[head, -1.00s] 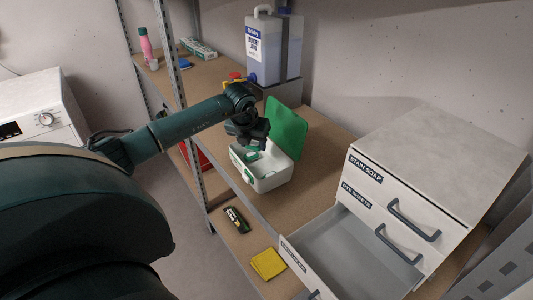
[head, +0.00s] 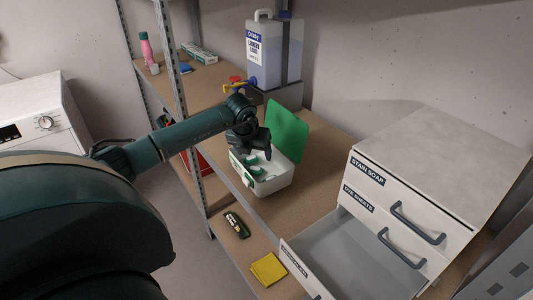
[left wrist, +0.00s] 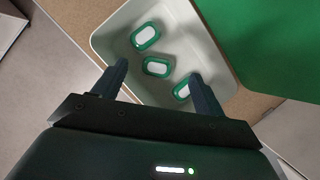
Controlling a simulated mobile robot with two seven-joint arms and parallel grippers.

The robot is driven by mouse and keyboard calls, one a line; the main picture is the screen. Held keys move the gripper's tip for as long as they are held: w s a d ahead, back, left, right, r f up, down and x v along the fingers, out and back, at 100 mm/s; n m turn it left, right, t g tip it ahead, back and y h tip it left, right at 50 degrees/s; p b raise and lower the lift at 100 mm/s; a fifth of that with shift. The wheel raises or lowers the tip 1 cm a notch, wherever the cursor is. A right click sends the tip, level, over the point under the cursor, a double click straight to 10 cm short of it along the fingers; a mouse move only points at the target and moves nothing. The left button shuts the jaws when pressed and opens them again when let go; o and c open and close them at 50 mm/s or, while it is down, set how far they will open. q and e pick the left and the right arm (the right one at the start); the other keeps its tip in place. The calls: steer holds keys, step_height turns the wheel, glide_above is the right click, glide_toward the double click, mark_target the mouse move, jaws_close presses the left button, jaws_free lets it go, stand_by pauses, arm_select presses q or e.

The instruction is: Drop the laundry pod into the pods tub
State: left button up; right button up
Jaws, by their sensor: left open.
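The pods tub (head: 272,186) is a white box with its green lid (head: 288,135) standing open, on the middle shelf board. My left gripper (head: 257,152) is over the tub, pointing down, with its fingers apart and nothing held between them. In the left wrist view the tub (left wrist: 108,42) holds three green-rimmed white laundry pods. One pod (left wrist: 146,37) lies toward the far wall, one (left wrist: 156,67) shows between my fingertips (left wrist: 159,74), and one (left wrist: 181,92) is partly hidden by the right-hand finger. My right gripper is out of view.
An open drawer (head: 345,250) of the white cabinet (head: 440,165) stands right of the tub. A yellow cloth (head: 268,269) and a dark item (head: 236,224) lie on the lower board. A detergent jug (head: 270,55) stands behind. A metal post (head: 180,100) rises left.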

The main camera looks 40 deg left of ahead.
arm_select(q)
steer(key=b+v, duration=0.1)
steer(key=v, duration=1.2)
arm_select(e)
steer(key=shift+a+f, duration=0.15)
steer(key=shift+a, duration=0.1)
arm_select(q)
steer(key=shift+s, duration=0.1)
